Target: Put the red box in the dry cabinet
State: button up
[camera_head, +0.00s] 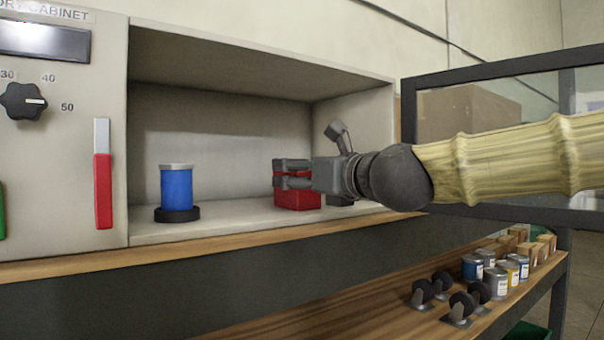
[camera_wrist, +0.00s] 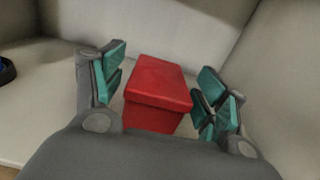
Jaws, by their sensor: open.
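The red box (camera_head: 297,199) rests on the floor of the dry cabinet (camera_head: 231,227), in the right part of its open compartment. In the wrist view the red box (camera_wrist: 158,92) shows whole except for its near lower part, hidden by my gripper's body. My gripper (camera_head: 278,174) reaches into the cabinet from the right and sits at the box's upper part. In the wrist view its open fingers (camera_wrist: 160,90) stand on either side of the box, with a gap on the left and a narrower one on the right.
A blue cylinder (camera_head: 176,188) on a black round base stands in the left of the compartment. The cabinet's glazed door (camera_head: 490,100) is open at the right, behind my arm. Casters (camera_head: 440,282), cans (camera_head: 497,281) and wooden blocks (camera_head: 528,252) lie on the lower shelf.

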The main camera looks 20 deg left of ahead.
jog(key=shift+r, duration=0.1)
jog(key=shift+w+d+r, duration=0.1)
jog(key=b+v, duration=0.4)
jog(key=v, duration=0.8)
